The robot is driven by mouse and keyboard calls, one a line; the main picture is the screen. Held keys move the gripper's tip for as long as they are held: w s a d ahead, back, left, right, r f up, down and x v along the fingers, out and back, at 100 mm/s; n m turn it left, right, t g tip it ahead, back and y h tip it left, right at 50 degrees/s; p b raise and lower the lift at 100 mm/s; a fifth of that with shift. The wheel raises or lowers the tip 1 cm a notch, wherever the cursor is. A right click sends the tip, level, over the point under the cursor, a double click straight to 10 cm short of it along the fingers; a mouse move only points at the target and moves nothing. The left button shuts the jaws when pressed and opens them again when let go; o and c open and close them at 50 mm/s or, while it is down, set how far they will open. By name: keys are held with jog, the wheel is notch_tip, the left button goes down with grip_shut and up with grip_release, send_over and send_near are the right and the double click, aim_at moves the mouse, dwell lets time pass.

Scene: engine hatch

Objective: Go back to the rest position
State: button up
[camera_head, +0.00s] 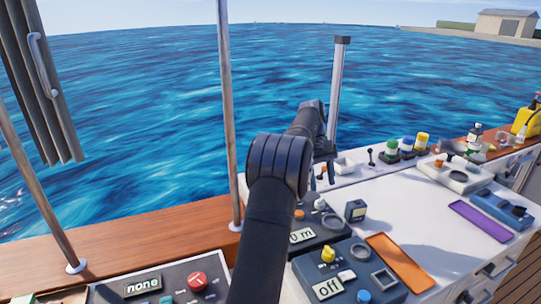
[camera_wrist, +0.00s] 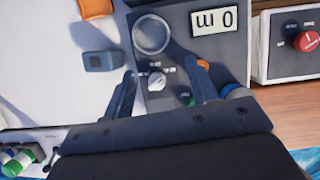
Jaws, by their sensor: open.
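My gripper (camera_head: 322,178) is at the end of my dark arm in the head view, above the back of the worktop and partly hidden by the arm. In the wrist view my gripper (camera_wrist: 163,72) has its two fingers apart, with nothing held between them. Below the fingers is a grey panel (camera_head: 318,240) with a "0 m" display (camera_wrist: 213,22), a round dial (camera_wrist: 151,34) and a white knob (camera_wrist: 157,81). The knob appears between the fingers; whether they touch it I cannot tell.
A small dark box (camera_head: 355,210) stands beside the panel. In front are a panel marked "off" (camera_head: 330,287) and an orange tray (camera_head: 398,262). A purple tray (camera_head: 482,221) and several coloured-lid jars (camera_head: 407,146) lie right. A pole (camera_head: 229,110) rises left of my arm. The white worktop's middle is clear.

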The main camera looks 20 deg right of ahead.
jog(key=w+a+f, duration=0.1)
jog(key=w+f, duration=0.1)
jog(key=w, duration=0.1)
jog(key=w+a+f, duration=0.2)
jog(key=w, duration=0.1)
jog(key=w+a+f, duration=0.1)
jog(key=w+f, duration=0.1)
jog(key=w, duration=0.1)
jog(key=shift+w+a+f, duration=0.15)
jog(key=shift+w+a, duration=0.05)
jog(key=shift+a, duration=0.1)
jog(key=f, duration=0.3)
jog(key=shift+w+a+f, duration=0.1)
jog(key=shift+w+a, duration=0.1)
jog(key=shift+w, duration=0.15)
jog(key=shift+f, duration=0.65)
jog(key=shift+r, duration=0.1)
